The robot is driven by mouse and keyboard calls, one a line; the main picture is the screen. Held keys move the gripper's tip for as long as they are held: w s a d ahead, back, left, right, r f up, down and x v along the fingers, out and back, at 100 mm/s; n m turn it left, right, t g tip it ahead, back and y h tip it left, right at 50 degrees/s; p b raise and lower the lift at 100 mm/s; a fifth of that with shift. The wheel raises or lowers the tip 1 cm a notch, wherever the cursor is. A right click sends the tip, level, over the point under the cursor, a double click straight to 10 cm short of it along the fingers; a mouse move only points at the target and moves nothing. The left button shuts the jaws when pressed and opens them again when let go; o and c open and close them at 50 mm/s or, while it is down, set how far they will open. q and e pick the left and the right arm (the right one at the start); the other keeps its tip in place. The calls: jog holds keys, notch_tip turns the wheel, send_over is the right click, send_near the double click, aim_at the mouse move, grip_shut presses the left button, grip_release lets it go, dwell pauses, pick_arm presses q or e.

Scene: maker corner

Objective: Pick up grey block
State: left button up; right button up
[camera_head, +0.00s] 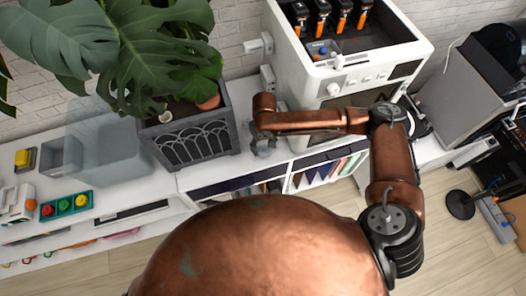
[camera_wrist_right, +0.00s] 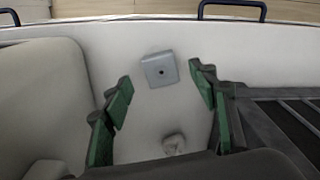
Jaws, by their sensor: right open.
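My right gripper (camera_wrist_right: 160,79) is open. Its green-padded fingers stand to the left and right below the block in that view, with the block around the gap between the tips and nothing gripped. In the head view my right gripper (camera_head: 263,145) points down between the planter and the white machine. I cannot make out the block there; the arm and gripper crowd that spot. My left gripper is not in view.
The dark planter (camera_head: 190,145) with a large plant stands close to the gripper's left. The white machine (camera_head: 345,75) stands close on its right. Coloured buttons (camera_head: 65,204) are at far left of the white counter (camera_head: 120,190).

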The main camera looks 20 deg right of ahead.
aim_at(264, 151)
notch_tip(264, 151, down, 3)
jog(key=shift+f, duration=0.15)
jog(key=shift+c, duration=0.7)
jog(key=c, duration=1.1)
